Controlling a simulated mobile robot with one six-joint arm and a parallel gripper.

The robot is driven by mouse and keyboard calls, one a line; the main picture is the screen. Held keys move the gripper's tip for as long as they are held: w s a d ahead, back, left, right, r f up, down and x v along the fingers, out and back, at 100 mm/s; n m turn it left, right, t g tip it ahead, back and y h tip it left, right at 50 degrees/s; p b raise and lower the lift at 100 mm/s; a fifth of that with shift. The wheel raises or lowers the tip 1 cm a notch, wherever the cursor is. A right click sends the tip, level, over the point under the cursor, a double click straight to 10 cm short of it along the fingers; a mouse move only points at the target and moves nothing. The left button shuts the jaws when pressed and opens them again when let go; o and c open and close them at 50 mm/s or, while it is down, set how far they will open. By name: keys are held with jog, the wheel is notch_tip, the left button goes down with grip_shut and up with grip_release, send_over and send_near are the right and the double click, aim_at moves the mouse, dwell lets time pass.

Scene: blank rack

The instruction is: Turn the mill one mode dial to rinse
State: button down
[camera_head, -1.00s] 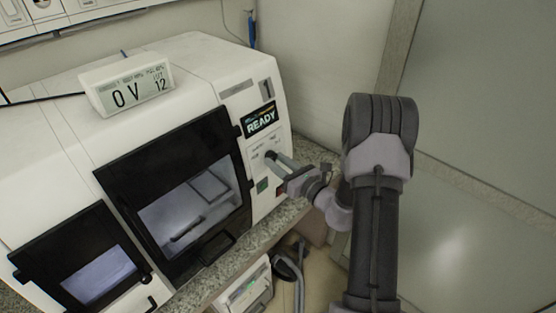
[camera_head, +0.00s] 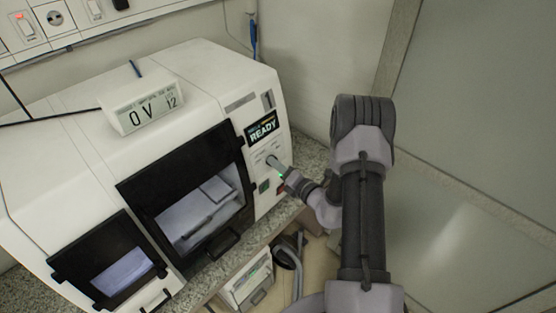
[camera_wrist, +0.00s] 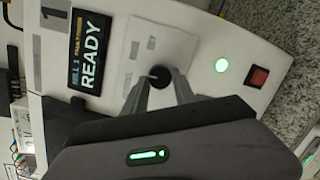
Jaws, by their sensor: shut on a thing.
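The mill (camera_head: 190,68) is a white machine with a "1" on its corner and a display (camera_head: 262,127) reading "READY"; the display also shows in the wrist view (camera_wrist: 90,52). Below it is a pale panel with the dark round mode dial (camera_wrist: 158,75). My gripper (camera_head: 272,161) is at this panel, and in the wrist view its two fingertips (camera_wrist: 159,84) are shut on the dial from either side. The fingers hide part of the dial. The labels around it are too small to read, so its setting cannot be told.
A lit green button (camera_wrist: 221,65) and a red switch (camera_wrist: 258,77) sit close beside the dial panel. A small display box reading "0 V" (camera_head: 142,107) stands on the mill. The dark-framed window (camera_head: 186,190) is left of the panel. Open floor lies right.

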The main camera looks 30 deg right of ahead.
jog(key=shift+r+m+g+p, duration=0.2)
jog(key=shift+m+g+p, duration=0.2)
jog(key=shift+m+p, duration=1.2)
jog(key=shift+m, duration=0.5)
jog(key=c, duration=1)
grip_release()
jog(key=shift+f, duration=0.1)
jog(key=shift+s, duration=0.1)
jog(key=v, duration=1.7)
jog(key=shift+s+b, duration=0.1)
jog(key=shift+b, duration=0.3)
